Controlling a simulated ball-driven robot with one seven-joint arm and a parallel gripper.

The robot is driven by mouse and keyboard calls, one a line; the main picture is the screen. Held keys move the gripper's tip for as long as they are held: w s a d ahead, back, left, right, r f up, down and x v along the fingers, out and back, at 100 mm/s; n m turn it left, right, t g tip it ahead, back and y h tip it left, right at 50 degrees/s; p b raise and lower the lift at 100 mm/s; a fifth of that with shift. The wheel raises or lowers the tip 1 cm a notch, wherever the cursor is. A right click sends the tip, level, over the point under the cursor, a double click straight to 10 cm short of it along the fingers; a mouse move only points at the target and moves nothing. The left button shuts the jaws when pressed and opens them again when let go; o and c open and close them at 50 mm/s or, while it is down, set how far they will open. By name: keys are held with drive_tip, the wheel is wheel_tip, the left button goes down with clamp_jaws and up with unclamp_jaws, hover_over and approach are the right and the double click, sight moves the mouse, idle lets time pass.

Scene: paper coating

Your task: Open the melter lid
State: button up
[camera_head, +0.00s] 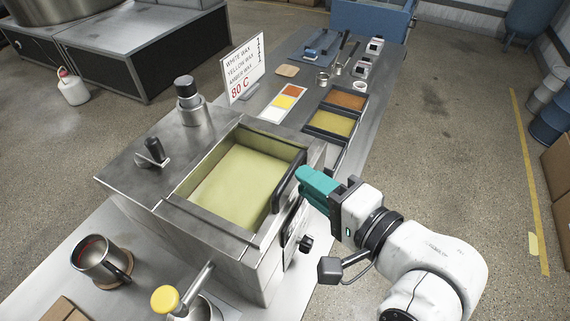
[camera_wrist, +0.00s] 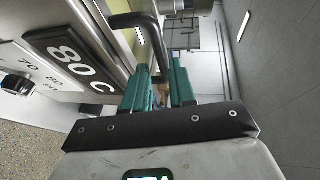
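The melter (camera_head: 215,205) is a steel box with a framed top over a pale yellow-green surface. Its lid handle (camera_head: 289,181) is a black bar along the right edge of the frame. My gripper (camera_head: 301,180), with teal fingers, is just right of the handle in the head view. In the wrist view the handle (camera_wrist: 146,30) reaches down to the tips of my gripper (camera_wrist: 162,68). The fingers are apart with a gap between them. I cannot tell whether the bar lies between the tips or just ahead of them.
A black knob (camera_head: 306,244) and a labelled panel (camera_wrist: 70,58) are on the melter's front. A yellow-knobbed lever (camera_head: 165,299) and a metal mug (camera_head: 98,261) are at lower left. Wax trays (camera_head: 332,122) and a sign (camera_head: 243,76) stand beyond.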

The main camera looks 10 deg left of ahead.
sight(284, 166)
drive_tip(key=p+x, duration=0.1)
drive_tip(key=x, duration=0.6)
drive_tip(key=shift+s+r, duration=0.1)
drive_tip(key=shift+c, duration=0.3)
clamp_jaws()
